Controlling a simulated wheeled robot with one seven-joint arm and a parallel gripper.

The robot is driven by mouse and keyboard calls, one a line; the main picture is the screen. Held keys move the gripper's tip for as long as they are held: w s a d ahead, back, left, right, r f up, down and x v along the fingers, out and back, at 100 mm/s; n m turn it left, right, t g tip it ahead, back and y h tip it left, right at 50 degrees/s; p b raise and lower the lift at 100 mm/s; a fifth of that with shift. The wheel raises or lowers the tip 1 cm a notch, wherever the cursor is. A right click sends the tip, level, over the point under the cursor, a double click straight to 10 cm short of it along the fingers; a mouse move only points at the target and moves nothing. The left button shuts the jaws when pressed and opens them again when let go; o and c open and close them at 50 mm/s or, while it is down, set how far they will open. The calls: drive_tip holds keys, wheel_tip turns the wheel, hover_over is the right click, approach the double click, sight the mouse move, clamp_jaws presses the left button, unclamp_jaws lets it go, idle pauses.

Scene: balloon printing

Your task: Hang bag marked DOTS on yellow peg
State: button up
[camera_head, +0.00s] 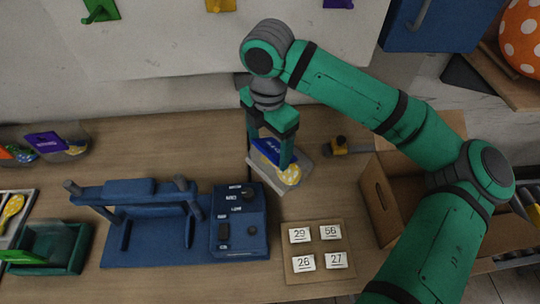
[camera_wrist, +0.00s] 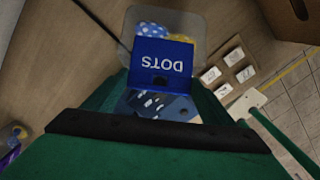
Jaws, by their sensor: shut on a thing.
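My gripper (camera_head: 268,158) is shut on the bag marked DOTS (camera_head: 285,177), at the bag's blue header card. The bag is clear, with yellow and blue balloons inside. In the wrist view the bag (camera_wrist: 140,28) hangs out beyond its header, and the word DOTS reads upside down. I cannot tell whether the bag touches the table. The yellow peg (camera_head: 220,6) is on the pale wall board at the top edge of the head view, well apart from the bag, up and left. A green peg (camera_head: 100,10) and a purple peg (camera_head: 338,3) flank it.
A blue press machine (camera_head: 150,245) stands left of my gripper. A board with number cards (camera_head: 318,280) lies in front, an open cardboard box (camera_head: 378,200) at right. A tape dispenser (camera_head: 340,146) is near the box. Bags with coloured headers (camera_head: 72,153) lie at far left.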

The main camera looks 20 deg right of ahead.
sight(269, 167)
wheel_tip(269, 167, down, 4)
drive_tip(key=shift+f, duration=0.15)
drive_tip(key=o, duration=1.4)
drive_tip(key=shift+f, duration=0.1)
